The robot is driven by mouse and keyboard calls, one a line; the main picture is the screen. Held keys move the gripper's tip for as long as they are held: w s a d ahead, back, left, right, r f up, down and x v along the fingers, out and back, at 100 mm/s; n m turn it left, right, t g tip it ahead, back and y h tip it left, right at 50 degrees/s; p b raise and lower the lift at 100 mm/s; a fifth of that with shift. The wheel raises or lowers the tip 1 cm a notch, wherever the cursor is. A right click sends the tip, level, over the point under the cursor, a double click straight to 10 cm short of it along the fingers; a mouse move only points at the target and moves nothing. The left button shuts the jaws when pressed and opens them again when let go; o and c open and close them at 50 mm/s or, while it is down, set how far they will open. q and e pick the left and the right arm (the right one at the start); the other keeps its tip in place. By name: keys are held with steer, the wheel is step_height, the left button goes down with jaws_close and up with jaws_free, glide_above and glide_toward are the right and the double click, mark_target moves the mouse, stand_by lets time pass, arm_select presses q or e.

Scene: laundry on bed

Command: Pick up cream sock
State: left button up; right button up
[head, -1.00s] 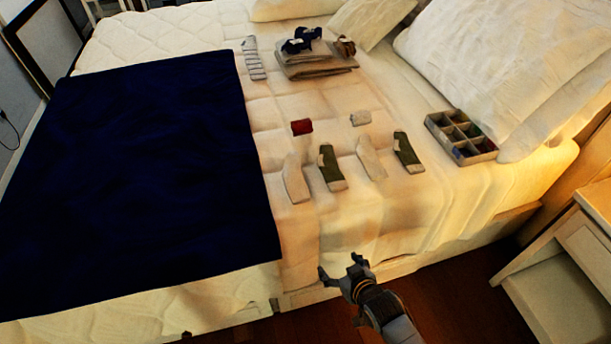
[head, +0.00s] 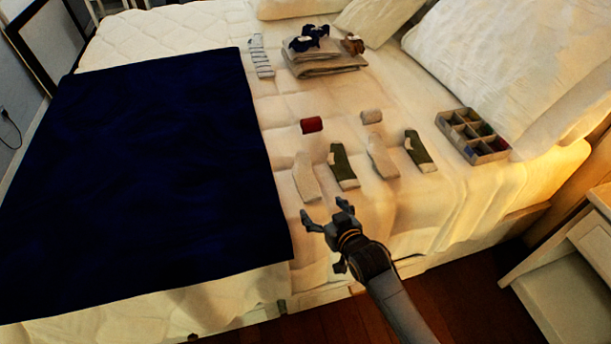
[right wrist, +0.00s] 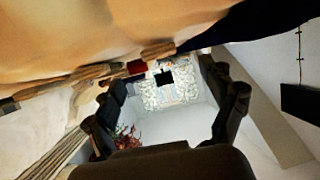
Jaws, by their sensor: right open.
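Two cream socks lie flat on the bed in the head view, one at the left of a row (head: 305,178) and one between two green socks (head: 381,158). My right gripper (head: 326,211) is open and empty, at the bed's near edge just in front of the left cream sock. Its fingers are apart from the socks. In the right wrist view my open fingers (right wrist: 170,108) have nothing between them; flattened shapes, which I cannot tell apart, lie along the bed surface above. My left gripper is not in view.
Green socks (head: 343,166) (head: 419,150) lie beside the cream ones. Behind are a red roll (head: 311,125) and a pale roll (head: 371,117). A divided box (head: 472,136) stands at right, a dark blue blanket (head: 150,180) at left, a nightstand (head: 570,270) at lower right.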

mark_target(314, 199)
steer(key=x, duration=0.5)
steer(key=shift+f, duration=0.25)
steer(key=shift+d, duration=0.1)
steer(key=c, duration=1)
